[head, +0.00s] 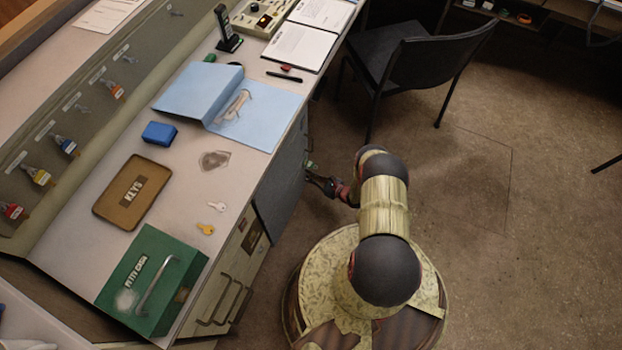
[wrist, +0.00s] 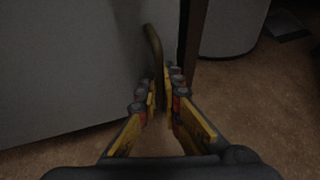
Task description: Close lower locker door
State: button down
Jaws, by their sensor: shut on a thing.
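The lower locker door is a plain grey panel (head: 283,183) below the desk's front edge in the head view. It fills the left of the wrist view (wrist: 70,75), with its edge beside a dark strip. A thin curved handle (wrist: 153,45) rises from the door between my fingers. My gripper (head: 313,177) is at the door's far side, shut on the handle; its yellow fingers also show in the wrist view (wrist: 162,90). The handle's lower part is hidden by the fingers.
The desk (head: 232,185) above holds a blue folder (head: 270,112), a key tray (head: 105,192) and a green cash box (head: 130,262). Drawers (head: 222,290) are on the near side of the door. A black chair (head: 425,65) stands beyond my arm. The floor on the right is clear.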

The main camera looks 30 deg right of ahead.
jog(key=c, duration=2.2)
grip_release()
jog(key=shift+w+a+r, duration=0.1)
jog(key=shift+w, duration=0.1)
jog(key=shift+c, duration=0.2)
jog(key=shift+s, duration=0.1)
jog(key=v, duration=1.2)
